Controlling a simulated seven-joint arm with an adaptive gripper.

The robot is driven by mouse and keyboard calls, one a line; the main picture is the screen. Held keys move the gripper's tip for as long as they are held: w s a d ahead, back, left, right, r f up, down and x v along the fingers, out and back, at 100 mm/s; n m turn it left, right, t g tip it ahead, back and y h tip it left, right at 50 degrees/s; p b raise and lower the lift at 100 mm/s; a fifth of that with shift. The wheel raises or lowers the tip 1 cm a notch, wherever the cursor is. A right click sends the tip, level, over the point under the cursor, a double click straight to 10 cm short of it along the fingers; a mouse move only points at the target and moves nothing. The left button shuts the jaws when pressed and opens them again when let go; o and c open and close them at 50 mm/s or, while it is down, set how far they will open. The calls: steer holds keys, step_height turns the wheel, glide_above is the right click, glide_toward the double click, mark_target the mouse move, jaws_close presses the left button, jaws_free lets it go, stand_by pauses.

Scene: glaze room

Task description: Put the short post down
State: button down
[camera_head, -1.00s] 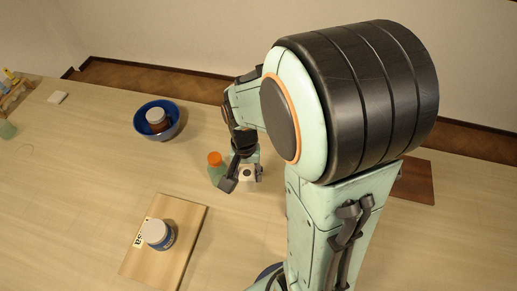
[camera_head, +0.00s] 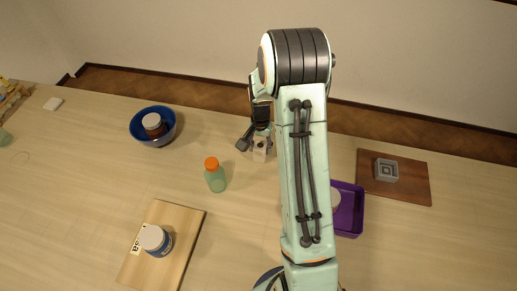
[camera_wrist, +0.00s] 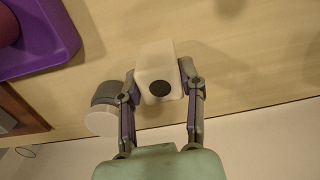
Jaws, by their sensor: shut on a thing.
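My gripper (camera_head: 257,147) is beyond the middle of the table, near its back edge. It is shut on the short post (camera_head: 259,155), a pale block with a dark round spot on its end. In the wrist view the short post (camera_wrist: 154,62) sits between the two fingers of my gripper (camera_wrist: 160,80). I cannot tell whether its underside touches the table.
A grey jar with a white lid (camera_wrist: 105,108) stands close beside one finger. A green bottle with orange cap (camera_head: 214,175) is left of my gripper. A purple tray (camera_head: 349,210), a brown board (camera_head: 410,190), a blue bowl (camera_head: 138,127) and a wooden board (camera_head: 185,225) stand farther off.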

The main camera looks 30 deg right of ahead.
mark_target(260, 153)
steer(key=shift+w+d+f, duration=0.1)
steer(key=shift+w+f, duration=0.05)
steer(key=shift+f, duration=0.8)
steer(key=shift+w+d+f, duration=0.1)
steer(key=shift+w+f, duration=0.05)
steer(key=shift+f, duration=0.8)
steer(key=shift+f, duration=0.15)
steer(key=c, duration=0.7)
jaws_free()
steer(key=shift+o, duration=0.2)
